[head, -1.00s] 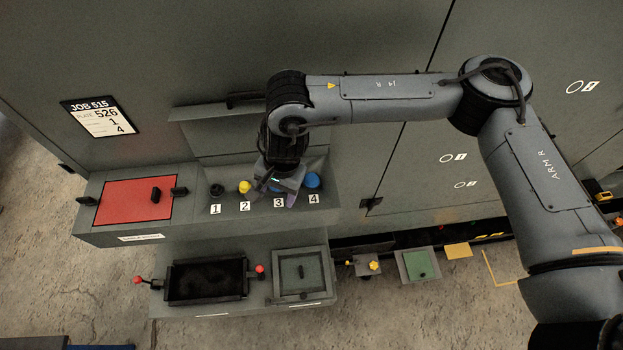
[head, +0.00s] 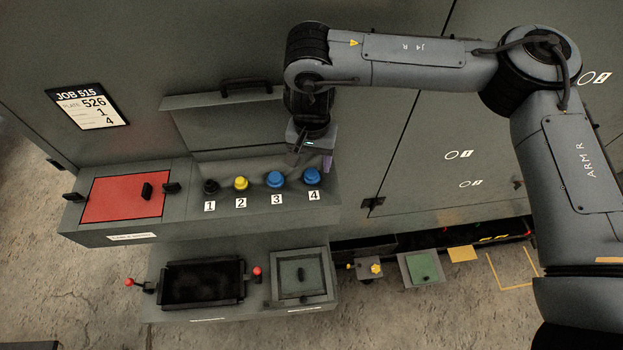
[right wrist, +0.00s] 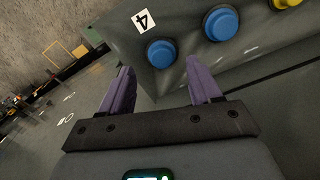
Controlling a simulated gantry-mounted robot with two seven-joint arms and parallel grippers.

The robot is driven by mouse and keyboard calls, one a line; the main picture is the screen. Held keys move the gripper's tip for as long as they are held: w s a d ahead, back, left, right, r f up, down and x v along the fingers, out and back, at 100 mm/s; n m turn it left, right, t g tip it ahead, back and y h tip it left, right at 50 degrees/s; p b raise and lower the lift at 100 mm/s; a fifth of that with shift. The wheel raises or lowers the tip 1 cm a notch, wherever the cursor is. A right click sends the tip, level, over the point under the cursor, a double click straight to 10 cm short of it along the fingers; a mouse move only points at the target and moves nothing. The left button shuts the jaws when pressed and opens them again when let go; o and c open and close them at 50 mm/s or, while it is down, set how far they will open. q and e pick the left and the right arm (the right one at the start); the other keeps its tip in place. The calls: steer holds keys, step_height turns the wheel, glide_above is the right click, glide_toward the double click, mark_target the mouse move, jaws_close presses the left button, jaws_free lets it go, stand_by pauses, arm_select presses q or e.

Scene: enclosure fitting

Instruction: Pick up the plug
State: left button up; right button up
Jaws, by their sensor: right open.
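Four labels mark a row of plugs on the grey ledge: a black plug (head: 210,187) at 1, a yellow plug (head: 241,183) at 2, a blue plug (head: 275,179) at 3 and another blue plug (head: 312,176) at 4. My right gripper (head: 311,163) is open and empty, close by plug 4 at the ledge's right end. In the right wrist view, the blue plug at 4 (right wrist: 160,53) shows just beyond and between the purple fingertips (right wrist: 160,66), apart from them. The blue plug at 3 (right wrist: 221,23) is to its right. My left gripper is out of view.
A red panel (head: 107,205) with black knobs lies left of the plugs. A raised lid (head: 222,105) stands behind them. Below are a black tray (head: 200,285) with red-knobbed handles and a grey square cover (head: 290,270). A job card (head: 88,106) hangs on the wall.

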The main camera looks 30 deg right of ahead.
mark_target(311, 174)
steer(key=shift+f+b, duration=0.5)
steer(key=shift+w+f+b, duration=0.1)
steer(key=shift+f+b, duration=0.3)
steer(key=shift+b, duration=0.1)
step_height(311, 174, down, 2)
steer(key=shift+f+p, duration=0.25)
steer(key=shift+p, duration=0.7)
steer(key=shift+f, duration=0.35)
steer(key=shift+c, duration=0.4)
steer(key=c, duration=1)
steer(key=shift+r, duration=0.1)
